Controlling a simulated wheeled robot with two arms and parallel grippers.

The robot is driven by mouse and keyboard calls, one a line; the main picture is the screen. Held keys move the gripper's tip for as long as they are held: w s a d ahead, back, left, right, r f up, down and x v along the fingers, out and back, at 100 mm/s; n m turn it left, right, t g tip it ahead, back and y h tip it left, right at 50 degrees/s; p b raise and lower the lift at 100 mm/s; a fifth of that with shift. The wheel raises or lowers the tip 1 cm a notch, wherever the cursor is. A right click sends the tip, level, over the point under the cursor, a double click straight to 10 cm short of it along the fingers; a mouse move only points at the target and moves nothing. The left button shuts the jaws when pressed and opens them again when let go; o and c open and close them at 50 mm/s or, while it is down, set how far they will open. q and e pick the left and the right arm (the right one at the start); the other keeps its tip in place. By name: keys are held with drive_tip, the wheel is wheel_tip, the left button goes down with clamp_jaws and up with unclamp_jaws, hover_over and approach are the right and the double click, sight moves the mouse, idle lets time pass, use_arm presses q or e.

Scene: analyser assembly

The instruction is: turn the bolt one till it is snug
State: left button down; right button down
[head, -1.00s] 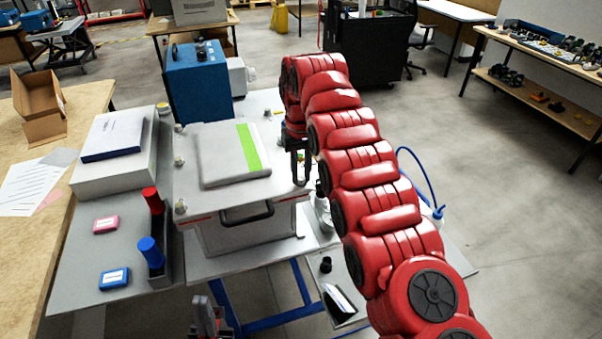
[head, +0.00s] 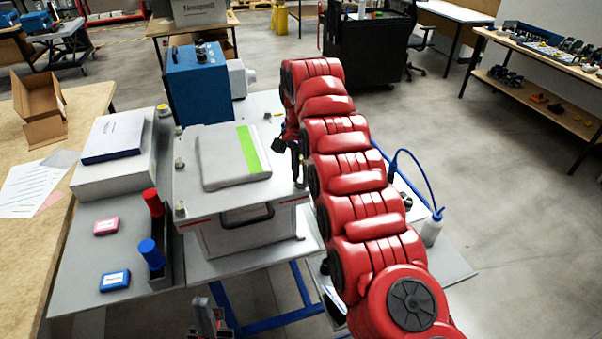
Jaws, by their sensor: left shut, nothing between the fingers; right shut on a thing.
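The analyser is a pale grey box (head: 250,236) with a light lid (head: 222,176) marked by a green stripe. Several knob-like bolts stand around its top, among them one at the front left (head: 180,209) and one at the left side (head: 179,163). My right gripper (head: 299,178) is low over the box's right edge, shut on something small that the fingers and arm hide. It is probably a bolt, but I cannot tell which one or how deep it sits. My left gripper (head: 207,322) is at the bottom edge, shut and empty, away from the box.
A blue unit (head: 198,85) stands behind the box. On the left are a white case (head: 120,175), a red-handled tool (head: 154,203) and a blue-handled tool (head: 151,254). A bottle with a blue hose (head: 433,230) stands right of my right arm. Floor beyond is open.

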drive_tip(key=m, duration=0.4)
drive_tip(key=shift+r+m+p, duration=0.1)
drive_tip(key=shift+m+p, duration=0.2)
drive_tip(key=shift+p, duration=0.1)
drive_tip(key=m+p, duration=0.1)
drive_tip(key=m, duration=0.3)
drive_tip(key=shift+w+m, duration=0.1)
drive_tip(key=shift+m, duration=0.2)
drive_tip(key=m, duration=0.4)
drive_tip(key=shift+m+p, duration=0.3)
drive_tip(key=shift+p, duration=0.05)
drive_tip(key=m, duration=0.4)
drive_tip(key=shift+m+p, duration=0.3)
drive_tip(key=shift+p, duration=0.05)
drive_tip(key=c, duration=0.7)
unclamp_jaws()
